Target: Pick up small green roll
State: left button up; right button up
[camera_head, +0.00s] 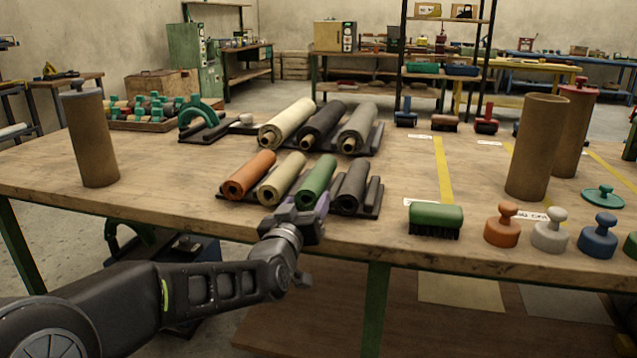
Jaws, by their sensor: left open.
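The small green roll (317,177) lies on a dark rack (226,192) near the front edge of the wooden table. It is third from the left in a row, between a cream roll (283,177) and a dark grey roll (353,186). My left gripper (306,207) is open at the near end of the green roll, and it hides that end. I cannot tell whether its fingers touch the roll. My right gripper is not in view.
An orange roll (250,174) lies at the rack's left end. Larger rolls (318,125) lie behind. A green brush (436,219) and several knobbed stamps (502,227) stand to the right. A brown tube (91,138) stands at the left. The table's front left is clear.

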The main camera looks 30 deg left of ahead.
pick_arm(q)
jog(key=shift+c, duration=0.5)
grip_shut()
dwell(0.5)
jog(key=shift+r, duration=0.2)
